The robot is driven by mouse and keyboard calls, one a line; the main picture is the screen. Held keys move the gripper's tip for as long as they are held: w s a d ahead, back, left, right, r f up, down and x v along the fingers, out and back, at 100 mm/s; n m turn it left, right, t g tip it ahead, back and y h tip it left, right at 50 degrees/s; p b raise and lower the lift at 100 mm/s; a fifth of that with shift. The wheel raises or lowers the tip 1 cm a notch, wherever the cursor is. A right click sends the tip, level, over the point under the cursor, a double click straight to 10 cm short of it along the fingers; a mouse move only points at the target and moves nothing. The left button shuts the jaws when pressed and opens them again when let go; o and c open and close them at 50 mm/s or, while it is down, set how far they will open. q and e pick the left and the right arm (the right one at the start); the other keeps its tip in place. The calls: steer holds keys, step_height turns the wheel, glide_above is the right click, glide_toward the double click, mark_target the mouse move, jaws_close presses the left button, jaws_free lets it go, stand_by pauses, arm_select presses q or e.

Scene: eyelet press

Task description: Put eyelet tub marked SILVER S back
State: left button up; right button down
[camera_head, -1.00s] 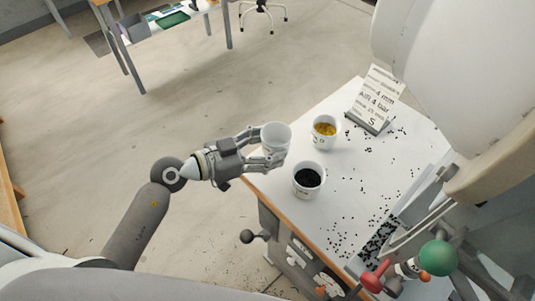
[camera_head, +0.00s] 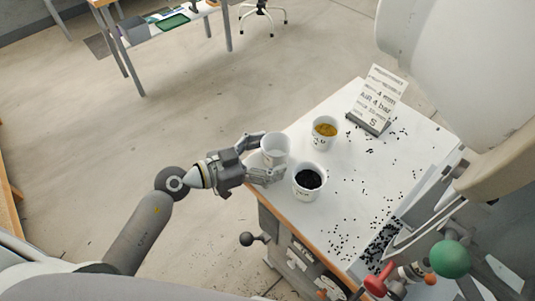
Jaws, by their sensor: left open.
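A white tub (camera_head: 275,149) with pale contents stands at the left edge of the white table (camera_head: 350,190). Its marking cannot be read. My left gripper (camera_head: 268,157) is open around it, one finger on the far side and one on the near side; whether they touch it I cannot tell. A tub with gold contents (camera_head: 325,131) stands to its right. A tub with black contents (camera_head: 308,180) stands close in front, near the lower finger. My right gripper is not in view.
A printed sign (camera_head: 379,98) stands at the back of the table. Small black eyelets are scattered over the right and front. A large pale machine with a green knob (camera_head: 451,258) and red knob (camera_head: 375,284) takes up the right side.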

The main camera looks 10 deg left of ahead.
arm_select(q)
steer(key=shift+r, duration=0.15)
steer(key=v, duration=1.2)
steer(key=shift+b, duration=0.45)
steer(key=w+a+f+n+t+y, duration=0.2)
steer(key=a+f+n+y, duration=0.15)
steer(key=f, duration=0.45)
steer(key=w+a+f+n+t+y, duration=0.25)
steer(key=a+f, duration=0.25)
steer(key=f, duration=0.3)
steer(key=s+a+f+n+g+y, duration=0.1)
steer(key=s+a+f+y, duration=0.1)
steer(key=f, duration=0.6)
steer(key=s+a+f+n+g+y, duration=0.1)
steer(key=s+f+n+y, duration=0.1)
steer(key=f, duration=0.6)
steer(key=s+f+g+y, duration=0.1)
steer(key=s+f+g, duration=0.2)
steer(key=s+f, duration=0.6)
steer(key=s+d+f+g, duration=0.3)
steer(key=s+f, duration=0.5)
steer(key=s, duration=0.3)
steer(key=s+d+f+m+g, duration=0.1)
steer(key=s+d+f+g, duration=0.3)
steer(key=s+f, duration=0.4)
steer(key=s+g, duration=0.1)
steer(key=s, duration=0.2)
steer(key=shift+s+m+g+y, duration=0.15)
steer(key=shift+m+g+y, duration=0.15)
steer(key=shift+g+y, duration=0.1)
